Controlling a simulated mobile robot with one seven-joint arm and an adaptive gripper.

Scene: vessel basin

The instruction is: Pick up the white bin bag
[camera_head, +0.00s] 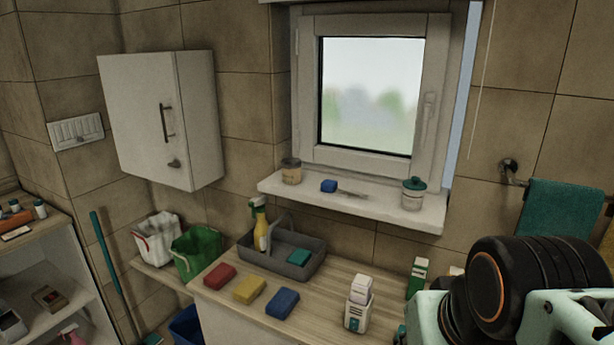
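The white bin bag (155,243) stands upright at the left, on a low wooden ledge against the tiled wall. It has red trim along its top edge, and its mouth looks open. Its right side is close to a green bag or bin (196,252), which partly overlaps it. My gripper is not clearly visible; only a part of my arm shows at the lower right, far from the white bag.
A wooden counter (225,299) holds red, yellow and blue sponges, a grey caddy (296,269) with a spray bottle, and a white container (359,302). A teal-handled broom (106,254) leans left of the bag. A white cabinet (140,110) hangs above.

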